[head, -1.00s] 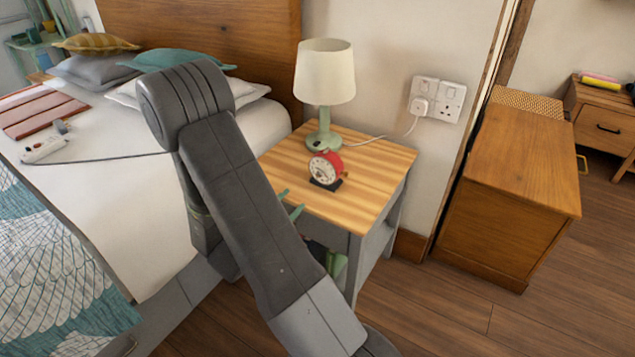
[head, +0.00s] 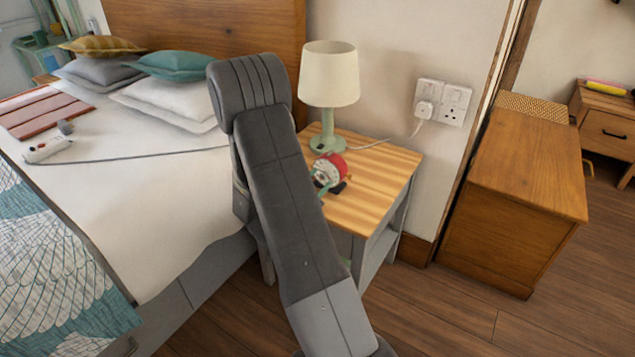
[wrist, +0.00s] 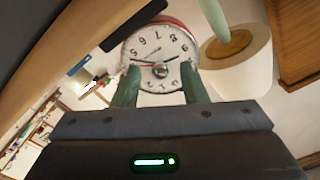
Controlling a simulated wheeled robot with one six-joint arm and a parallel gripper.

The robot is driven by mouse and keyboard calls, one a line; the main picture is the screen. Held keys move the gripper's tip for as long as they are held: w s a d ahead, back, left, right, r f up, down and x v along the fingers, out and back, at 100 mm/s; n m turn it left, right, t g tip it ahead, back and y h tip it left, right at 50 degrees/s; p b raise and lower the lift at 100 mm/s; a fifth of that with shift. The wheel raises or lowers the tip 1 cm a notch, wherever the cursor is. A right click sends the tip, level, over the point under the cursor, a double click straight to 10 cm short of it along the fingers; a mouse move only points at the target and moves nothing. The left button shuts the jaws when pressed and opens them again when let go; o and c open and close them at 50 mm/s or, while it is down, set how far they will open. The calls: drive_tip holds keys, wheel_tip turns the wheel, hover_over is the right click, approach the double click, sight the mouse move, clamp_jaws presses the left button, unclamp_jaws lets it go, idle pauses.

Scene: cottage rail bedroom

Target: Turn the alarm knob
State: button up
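The red alarm clock (head: 333,165) stands on its dark base on the wooden nightstand (head: 375,205). In the wrist view the clock (wrist: 150,45) appears upside down, with its white face towards me. A small round knob (wrist: 160,71) shows on the face, below the centre in that picture. My gripper (wrist: 160,78) is open, with one green fingertip on each side of the knob and a gap between them. I cannot tell whether the fingertips touch the face. In the head view a green finger shows in front of the clock; my arm hides the rest of the gripper.
A lamp (head: 329,75) with a green base stands close behind the clock. Its cord runs to a wall socket (head: 442,103). The bed (head: 150,220) is at the left and a wooden cabinet (head: 520,180) at the right. The nightstand's right side is clear.

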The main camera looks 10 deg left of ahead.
clamp_jaws()
drive_tip(key=shift+f+b, duration=0.15)
drive_tip(key=shift+b, duration=0.25)
drive_tip(key=shift+f+m+b, duration=0.1)
drive_tip(key=shift+m+b, duration=0.6)
drive_tip(key=shift+b, duration=0.15)
drive_tip(key=m+b, duration=0.2)
drive_tip(key=b, duration=0.1)
drive_tip(key=shift+f+b, duration=0.15)
drive_tip(key=shift+b, duration=0.25)
drive_tip(key=m+b, duration=0.4)
drive_tip(key=b, duration=0.2)
drive_tip(key=shift+m, duration=0.4)
drive_tip(key=m+b, duration=0.1)
drive_tip(key=m, duration=0.1)
drive_tip(key=m+b, duration=0.1)
drive_tip(key=m, duration=0.1)
drive_tip(key=shift+r, duration=0.3)
drive_tip(key=m, duration=0.5)
drive_tip(key=shift+m, duration=0.4)
